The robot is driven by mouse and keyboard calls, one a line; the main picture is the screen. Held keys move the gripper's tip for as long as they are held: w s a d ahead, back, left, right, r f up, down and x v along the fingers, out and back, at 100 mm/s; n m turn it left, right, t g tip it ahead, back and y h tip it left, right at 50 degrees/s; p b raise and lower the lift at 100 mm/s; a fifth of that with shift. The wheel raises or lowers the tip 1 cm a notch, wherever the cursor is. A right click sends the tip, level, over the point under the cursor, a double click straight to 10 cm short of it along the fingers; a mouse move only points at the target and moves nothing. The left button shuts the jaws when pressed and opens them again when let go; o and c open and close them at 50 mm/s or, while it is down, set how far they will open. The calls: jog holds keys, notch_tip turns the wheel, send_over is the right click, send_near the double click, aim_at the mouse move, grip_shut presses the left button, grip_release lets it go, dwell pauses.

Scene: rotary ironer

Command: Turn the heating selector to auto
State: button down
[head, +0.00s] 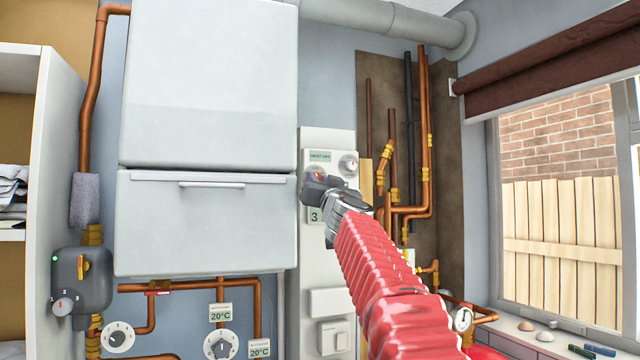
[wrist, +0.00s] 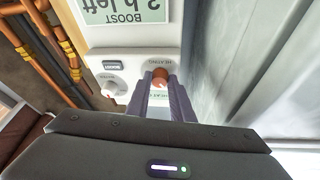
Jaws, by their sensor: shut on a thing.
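In the head view my gripper (head: 314,182) reaches the panel (head: 318,140) from the lower right and covers most of the knob. The knob's pointer and its position labels cannot be read, so its setting is unclear.
A second, white knob (head: 348,164) sits right of the selector. The white boiler (head: 207,225) stands close on the left; copper pipes (head: 425,150) run on the right.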

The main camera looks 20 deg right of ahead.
jog(key=shift+m+h, duration=0.3)
jog(key=shift+m, duration=0.3)
jog(key=c, duration=1.6)
grip_release()
jog(key=shift+o, duration=0.2)
jog(key=shift+s+d+f, duration=0.1)
jog(key=shift+s, duration=0.2)
jog(key=shift+s+a+f, duration=0.2)
jog(key=shift+s, duration=0.05)
jog(key=shift+s, duration=0.1)
